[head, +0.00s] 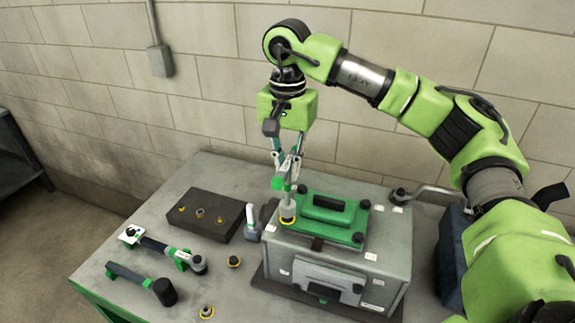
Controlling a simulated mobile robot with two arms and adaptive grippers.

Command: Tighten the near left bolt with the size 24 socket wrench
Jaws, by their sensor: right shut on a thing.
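A grey engine block (340,255) stands on the table with a green cover (325,213) on top. Dark bolts show at the cover's far left, far right (365,204) and near right (357,237) corners. My right gripper (287,184) points down over the near left corner and is shut on a socket wrench. The wrench's pale grey socket (287,207), with a yellow ring low on it, stands about upright at that corner. It hides the near left bolt, so I cannot tell whether it is seated. My left gripper is not in view.
Two more tools (155,245) (135,278) lie at the table's left. A dark tray (204,214) holds small yellow-ringed parts; two similar parts (234,262) (206,311) lie loose nearby. A hammer-like tool (250,222) stands left of the block. A crank (425,190) is behind right.

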